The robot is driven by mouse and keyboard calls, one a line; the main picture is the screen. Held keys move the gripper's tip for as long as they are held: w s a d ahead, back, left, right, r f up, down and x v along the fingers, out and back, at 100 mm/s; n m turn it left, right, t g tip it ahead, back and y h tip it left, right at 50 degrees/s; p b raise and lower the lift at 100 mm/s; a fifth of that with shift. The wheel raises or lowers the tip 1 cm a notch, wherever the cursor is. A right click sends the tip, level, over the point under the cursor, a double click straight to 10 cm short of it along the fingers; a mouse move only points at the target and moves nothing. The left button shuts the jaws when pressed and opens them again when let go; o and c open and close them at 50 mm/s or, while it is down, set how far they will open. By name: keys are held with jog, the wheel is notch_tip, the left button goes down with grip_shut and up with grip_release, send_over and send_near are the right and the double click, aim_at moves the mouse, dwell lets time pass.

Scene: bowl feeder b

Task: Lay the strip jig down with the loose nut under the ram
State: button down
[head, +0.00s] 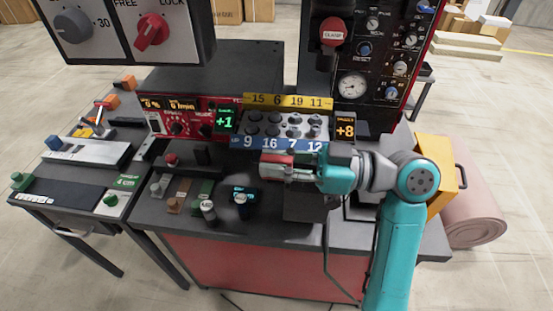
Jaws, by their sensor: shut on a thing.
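My gripper (290,172) is in the middle of the head view, above the front part of the dark bench. It points left and is shut on a small red and pale piece (273,167), apparently the strip jig. The piece is held in front of the blue number strip, seemingly above the bench top. The fingers and the piece are too small to tell apart well, and I cannot make out a loose nut on it. I cannot pick out the ram for certain; a dark column (318,75) stands behind, beside the gauge panel.
Behind my gripper is a bank of round knobs or nuts (290,125) between a yellow number strip (270,101) and a blue one (247,143). Small dark cylinders (208,209) stand front left. A control box (130,30) overhangs upper left. A side table (70,195) stands left.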

jog(key=c, duration=1)
grip_release()
jog(key=d, duration=1.2)
jog(key=shift+s, duration=0.2)
